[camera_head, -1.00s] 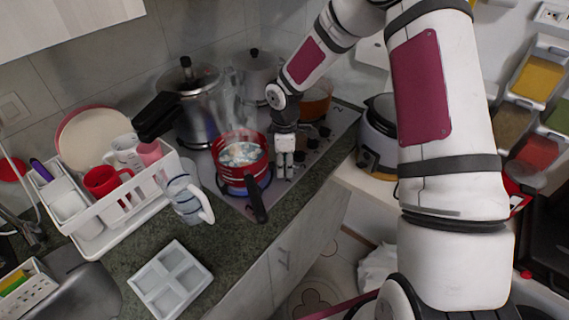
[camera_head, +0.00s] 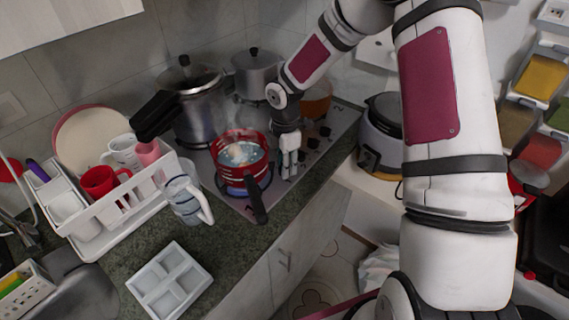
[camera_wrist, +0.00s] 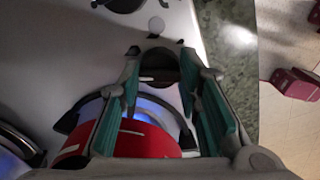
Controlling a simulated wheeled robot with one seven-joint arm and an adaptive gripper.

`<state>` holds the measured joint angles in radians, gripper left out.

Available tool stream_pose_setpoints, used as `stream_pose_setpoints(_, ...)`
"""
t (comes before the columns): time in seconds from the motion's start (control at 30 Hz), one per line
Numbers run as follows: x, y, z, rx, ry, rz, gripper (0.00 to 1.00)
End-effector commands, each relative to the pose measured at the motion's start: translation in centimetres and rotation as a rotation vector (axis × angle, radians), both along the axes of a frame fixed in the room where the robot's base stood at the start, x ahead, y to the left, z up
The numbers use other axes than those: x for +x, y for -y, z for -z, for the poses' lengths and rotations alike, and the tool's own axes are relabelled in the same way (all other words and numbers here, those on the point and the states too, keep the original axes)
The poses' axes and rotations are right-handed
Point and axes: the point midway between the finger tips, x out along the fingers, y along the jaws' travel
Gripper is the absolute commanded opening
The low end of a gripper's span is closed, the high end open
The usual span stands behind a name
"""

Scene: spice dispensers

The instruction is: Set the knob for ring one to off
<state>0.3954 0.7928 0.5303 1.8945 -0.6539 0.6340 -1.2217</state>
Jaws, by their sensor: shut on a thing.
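My gripper (camera_head: 289,171) points down at the cooktop's right side, by the column of dark knobs (camera_head: 313,143). In the wrist view, my gripper (camera_wrist: 161,58) has its two teal-padded fingers on either side of a round dark knob (camera_wrist: 160,70) with a short white mark. The fingers are closed on this knob; their exact contact is hard to see. A red pot (camera_head: 240,160) stands on the burner beside the gripper, and a blue flame (camera_wrist: 150,108) burns under it. The knob's ring label is not readable.
A pressure cooker (camera_head: 197,115), a grey pot (camera_head: 256,75) and an orange pot (camera_head: 316,99) stand on the cooktop's back part. The red pot's black handle (camera_head: 257,204) sticks out over the counter. A dish rack (camera_head: 125,225) and a glass jug (camera_head: 186,199) are left.

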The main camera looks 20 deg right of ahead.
Motion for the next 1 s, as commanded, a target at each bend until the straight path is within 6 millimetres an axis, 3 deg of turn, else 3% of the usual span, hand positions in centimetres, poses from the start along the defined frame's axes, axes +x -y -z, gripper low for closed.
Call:
stream_pose_setpoints(0.3, 0.0, 0.02, 0.0, 0.0, 0.0, -0.128, 0.03)
stream_pose_setpoints(0.83, 0.01, 0.0, -0.01, 0.0, 0.001, -0.152, 0.03)
stream_pose_setpoints(0.87, 0.01, 0.0, -0.01, 0.0, 0.001, -0.152, 0.38)
stream_pose_setpoints(0.93, 0.01, 0.0, -0.01, 0.0, 0.001, -0.152, 0.52)
stream_pose_setpoints(1.0, 0.01, 0.0, -0.01, 0.0, 0.001, -0.151, 0.52)
